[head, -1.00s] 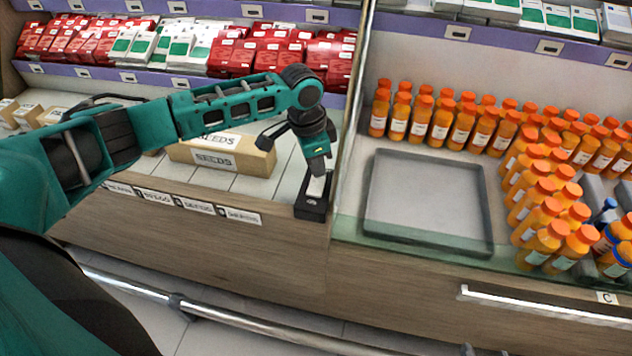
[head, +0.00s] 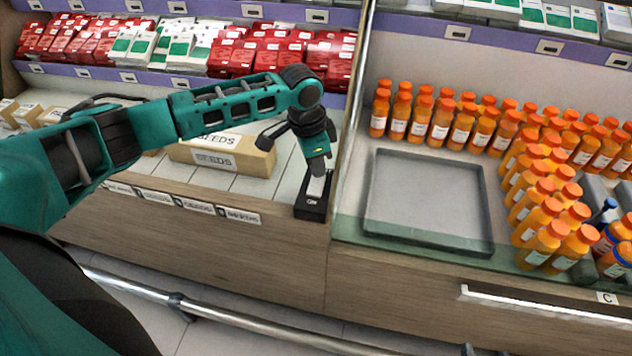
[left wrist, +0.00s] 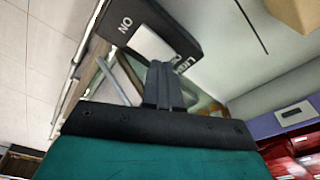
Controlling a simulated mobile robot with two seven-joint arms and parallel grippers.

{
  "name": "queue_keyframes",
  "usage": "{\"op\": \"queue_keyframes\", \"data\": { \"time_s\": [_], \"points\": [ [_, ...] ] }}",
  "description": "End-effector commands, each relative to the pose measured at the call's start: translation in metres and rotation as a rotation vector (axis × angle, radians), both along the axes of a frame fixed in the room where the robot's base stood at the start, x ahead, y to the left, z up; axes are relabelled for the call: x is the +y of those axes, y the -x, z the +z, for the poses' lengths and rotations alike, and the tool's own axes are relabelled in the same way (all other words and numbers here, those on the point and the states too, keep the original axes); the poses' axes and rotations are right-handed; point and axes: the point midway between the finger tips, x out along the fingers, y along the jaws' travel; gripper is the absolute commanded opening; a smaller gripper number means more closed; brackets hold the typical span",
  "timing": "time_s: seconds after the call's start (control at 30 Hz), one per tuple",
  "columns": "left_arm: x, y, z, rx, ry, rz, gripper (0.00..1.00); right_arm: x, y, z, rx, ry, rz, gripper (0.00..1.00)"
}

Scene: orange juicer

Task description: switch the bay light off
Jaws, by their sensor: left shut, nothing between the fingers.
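The light switch is a small black box (head: 311,209) with a white rocker (head: 318,187), at the front right corner of the left counter. In the left wrist view the box (left wrist: 180,52) shows the word ON at one end of its white rocker (left wrist: 152,45) and partly hidden lettering at the other. My left gripper (head: 318,172) points down at the rocker's far end, its fingers (left wrist: 163,82) shut and empty. I cannot tell whether the fingertips touch the rocker. My right gripper is not in view.
A cardboard SEEDS box (head: 222,154) lies left of the switch. A glass divider stands close to its right, beside an empty grey tray (head: 425,204) and rows of orange bottles (head: 545,235). A metal rail (head: 230,318) runs low in front.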

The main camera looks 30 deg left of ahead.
Motion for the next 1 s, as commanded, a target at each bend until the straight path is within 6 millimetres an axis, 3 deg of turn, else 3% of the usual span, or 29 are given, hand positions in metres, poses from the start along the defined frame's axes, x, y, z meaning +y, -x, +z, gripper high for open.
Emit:
{"op": "queue_keyframes", "data": {
  "time_s": [1.0],
  "points": [
    [0.0,0.0,-0.013,0.0,0.0,0.0,0.0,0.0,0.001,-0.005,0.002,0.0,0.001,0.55]
  ]
}}
